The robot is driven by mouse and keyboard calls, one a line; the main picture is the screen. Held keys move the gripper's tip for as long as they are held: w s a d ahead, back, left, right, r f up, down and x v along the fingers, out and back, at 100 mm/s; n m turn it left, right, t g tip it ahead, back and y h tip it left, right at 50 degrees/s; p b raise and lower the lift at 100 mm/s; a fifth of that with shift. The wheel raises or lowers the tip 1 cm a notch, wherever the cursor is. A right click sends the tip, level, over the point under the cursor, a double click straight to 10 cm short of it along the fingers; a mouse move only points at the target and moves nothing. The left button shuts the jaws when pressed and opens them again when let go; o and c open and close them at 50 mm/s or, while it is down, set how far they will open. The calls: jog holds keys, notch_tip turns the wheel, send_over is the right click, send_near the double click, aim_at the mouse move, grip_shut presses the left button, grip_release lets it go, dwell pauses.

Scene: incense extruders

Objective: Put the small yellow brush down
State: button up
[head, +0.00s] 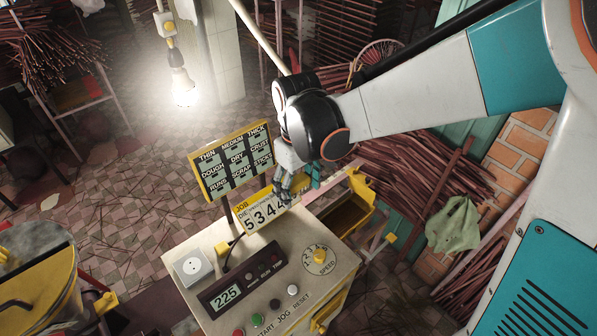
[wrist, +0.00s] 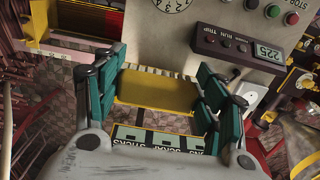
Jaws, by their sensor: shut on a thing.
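My gripper (head: 284,187) is above the control box, at the right end of the yellow-framed job counter (head: 262,212), which reads 5344. In the wrist view my gripper (wrist: 160,88) has its teal-padded fingers apart, one pair at each side of a yellow slab (wrist: 158,92) with a striped upper edge. I cannot clearly tell the small yellow brush in my grip from the yellow counter frame behind it. In the head view my fingers hide the brush. I cannot tell whether it touches anything below.
A yellow-framed sign (head: 232,162) stands close behind the counter. The control box top (head: 222,258) carries a 225 display (head: 241,283), a speed dial (head: 319,260), several buttons and a white socket (head: 192,266). An open yellow bin (head: 350,208) is to the right.

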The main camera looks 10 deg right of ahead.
notch_tip(320, 180, down, 4)
jog(key=d+b, duration=0.1)
jog(key=b, duration=0.9)
send_over(301, 236)
notch_tip(301, 236, down, 11)
jog(key=shift+f, duration=0.15)
jog(key=shift+f+b, duration=1.15)
jog(key=shift+f, duration=0.9)
jog(key=shift+f, duration=0.15)
jog(key=o, duration=1.2)
notch_tip(301, 236, up, 12)
jog(key=p, duration=0.8)
jog(key=shift+r, duration=0.2)
